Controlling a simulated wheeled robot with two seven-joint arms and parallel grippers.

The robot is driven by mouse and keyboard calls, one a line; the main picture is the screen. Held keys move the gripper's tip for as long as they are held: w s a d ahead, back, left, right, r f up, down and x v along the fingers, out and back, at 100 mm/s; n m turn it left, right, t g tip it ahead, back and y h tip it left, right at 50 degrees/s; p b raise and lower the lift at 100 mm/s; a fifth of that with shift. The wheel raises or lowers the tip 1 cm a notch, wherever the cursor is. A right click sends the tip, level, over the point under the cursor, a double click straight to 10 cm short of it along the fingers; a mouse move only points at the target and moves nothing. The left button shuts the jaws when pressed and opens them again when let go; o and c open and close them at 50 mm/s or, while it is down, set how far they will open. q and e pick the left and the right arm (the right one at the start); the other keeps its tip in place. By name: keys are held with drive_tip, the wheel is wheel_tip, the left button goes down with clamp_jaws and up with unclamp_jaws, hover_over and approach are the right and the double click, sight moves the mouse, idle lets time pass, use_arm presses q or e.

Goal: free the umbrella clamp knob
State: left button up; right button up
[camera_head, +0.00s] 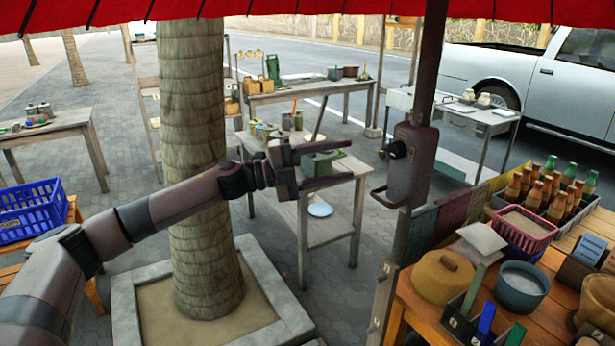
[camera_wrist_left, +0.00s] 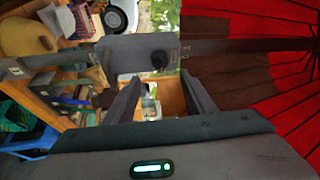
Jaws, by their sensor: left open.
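The umbrella clamp is a dark housing (camera_head: 410,170) on the umbrella pole (camera_head: 430,60), right of centre in the head view. Its round black knob (camera_head: 397,149) sticks out on the left side, facing my left gripper. A bent crank handle (camera_head: 384,197) hangs lower on the housing. My left gripper (camera_head: 338,160) is open and empty, pointing right, apart from the clamp and left of the knob. In the left wrist view, the housing (camera_wrist_left: 125,52) and knob (camera_wrist_left: 159,61) appear beyond the open fingertips (camera_wrist_left: 160,82), the knob roughly between them. My right gripper is not in view.
A tree trunk (camera_head: 190,120) stands behind my left arm. The red canopy (camera_head: 300,8) hangs above. The air between gripper and knob looks clear.

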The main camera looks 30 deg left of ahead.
use_arm(q)
drive_tip(key=b+v, duration=0.2)
drive_tip(key=v, duration=0.4)
drive_tip(key=shift+s+a, duration=0.25)
drive_tip(key=shift+a, duration=0.1)
drive_tip(key=shift+f, duration=0.1)
